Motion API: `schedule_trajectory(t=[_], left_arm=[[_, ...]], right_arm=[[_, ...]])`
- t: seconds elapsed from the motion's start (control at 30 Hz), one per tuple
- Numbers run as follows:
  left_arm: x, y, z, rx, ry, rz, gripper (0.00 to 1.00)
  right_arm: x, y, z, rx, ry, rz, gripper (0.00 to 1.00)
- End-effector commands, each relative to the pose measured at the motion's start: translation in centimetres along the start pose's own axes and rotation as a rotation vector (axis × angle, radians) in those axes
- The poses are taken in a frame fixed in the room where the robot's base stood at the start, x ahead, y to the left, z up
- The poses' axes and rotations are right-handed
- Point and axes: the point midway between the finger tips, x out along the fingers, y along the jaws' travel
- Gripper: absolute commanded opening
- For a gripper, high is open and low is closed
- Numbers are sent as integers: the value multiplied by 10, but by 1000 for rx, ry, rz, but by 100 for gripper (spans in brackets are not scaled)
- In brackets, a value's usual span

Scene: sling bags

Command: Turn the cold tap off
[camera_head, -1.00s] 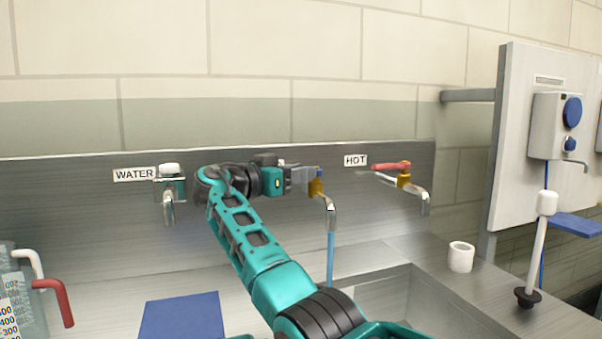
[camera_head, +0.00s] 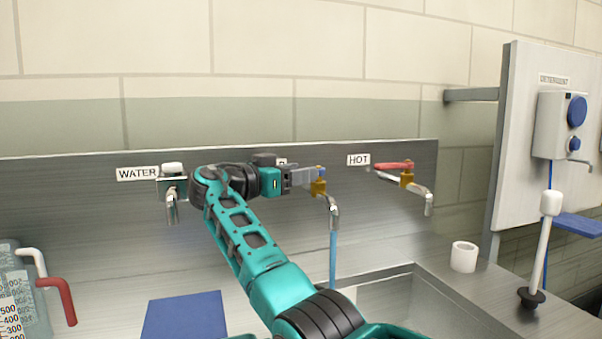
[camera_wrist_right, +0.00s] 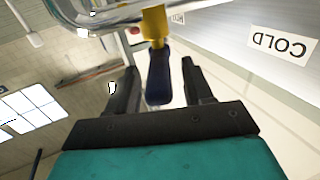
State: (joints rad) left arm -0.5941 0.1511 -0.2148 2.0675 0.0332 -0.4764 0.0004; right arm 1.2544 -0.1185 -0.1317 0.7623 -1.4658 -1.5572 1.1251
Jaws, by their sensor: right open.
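The cold tap (camera_head: 318,187) is in the middle of the steel back panel. It has a brass body and a chrome spout, and a blue stream of water (camera_head: 332,258) runs down from it. In the right wrist view its dark blue lever (camera_wrist_right: 158,78) lies between the two fingers of my right gripper (camera_wrist_right: 160,88), with gaps showing on both sides. The right gripper is open around the lever. In the head view the gripper (camera_head: 304,178) reaches the tap from the left. The COLD label (camera_wrist_right: 283,45) shows in the wrist view. My left gripper is not in view.
The hot tap with a red lever (camera_head: 394,166) is to the right. Another tap (camera_head: 171,190) is at the left by the WATER label. A white roll (camera_head: 463,257) stands on the counter. A blue board (camera_head: 185,316) and a measuring jug (camera_head: 20,290) are at lower left.

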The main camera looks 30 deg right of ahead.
Motion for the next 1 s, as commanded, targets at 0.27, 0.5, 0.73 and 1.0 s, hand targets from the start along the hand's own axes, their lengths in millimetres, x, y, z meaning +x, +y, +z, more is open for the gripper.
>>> schedule_trajectory(t=[0.27, 0.5, 0.73, 1.0], left_arm=[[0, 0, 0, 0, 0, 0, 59], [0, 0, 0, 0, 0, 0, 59], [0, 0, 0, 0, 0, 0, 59], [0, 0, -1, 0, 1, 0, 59]], right_arm=[[-61, -1, 0, 0, 1, -5, 51], [-104, 0, 0, 0, 0, -2, 51], [-117, 0, 0, 0, 0, 0, 51], [-117, 0, 0, 0, -1, 0, 46]])
